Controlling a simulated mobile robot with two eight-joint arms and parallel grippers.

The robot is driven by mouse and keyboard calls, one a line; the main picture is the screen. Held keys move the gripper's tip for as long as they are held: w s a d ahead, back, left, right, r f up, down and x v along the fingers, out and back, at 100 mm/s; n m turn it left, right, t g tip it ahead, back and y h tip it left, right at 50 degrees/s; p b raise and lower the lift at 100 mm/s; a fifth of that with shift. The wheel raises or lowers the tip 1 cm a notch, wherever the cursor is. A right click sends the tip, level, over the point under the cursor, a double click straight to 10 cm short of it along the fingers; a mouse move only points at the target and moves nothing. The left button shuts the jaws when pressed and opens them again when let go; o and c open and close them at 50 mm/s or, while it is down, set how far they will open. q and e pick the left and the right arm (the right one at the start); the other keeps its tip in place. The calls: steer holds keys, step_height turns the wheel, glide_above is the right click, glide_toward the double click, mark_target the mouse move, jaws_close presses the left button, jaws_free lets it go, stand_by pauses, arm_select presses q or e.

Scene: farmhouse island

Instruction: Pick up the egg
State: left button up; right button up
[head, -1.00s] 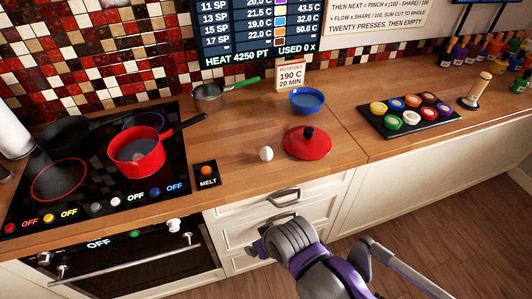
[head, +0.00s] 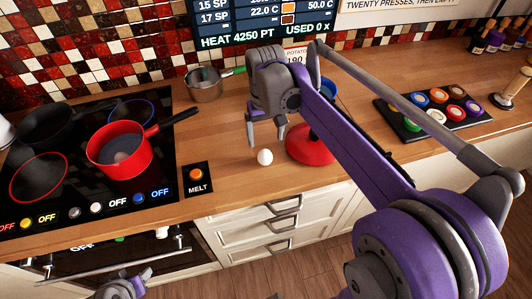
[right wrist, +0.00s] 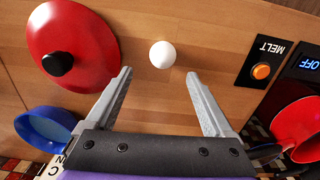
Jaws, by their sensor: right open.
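The white egg (head: 265,157) rests on the wooden counter, left of the red lid. My right gripper (head: 267,138) is open and empty, pointing down just above and behind the egg in the head view. In the right wrist view the egg (right wrist: 162,54) lies just beyond the two spread fingertips (right wrist: 159,73), centred between them and untouched. A grey part of my left gripper (head: 125,288) shows at the bottom edge of the head view; its fingers are not clear.
The red lid (head: 308,150) with a black knob lies close right of the egg, partly behind my right arm. The MELT button (head: 197,174), the red pot (head: 120,150) and the cooktop are to the left. A small saucepan (head: 205,84) stands behind. A blue bowl (right wrist: 47,127) is near the lid.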

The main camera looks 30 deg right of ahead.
mark_target(265, 151)
steer(key=f, duration=0.8)
steer(key=shift+s+a+f, duration=0.1)
steer(key=shift+s+a, duration=0.15)
jaws_close()
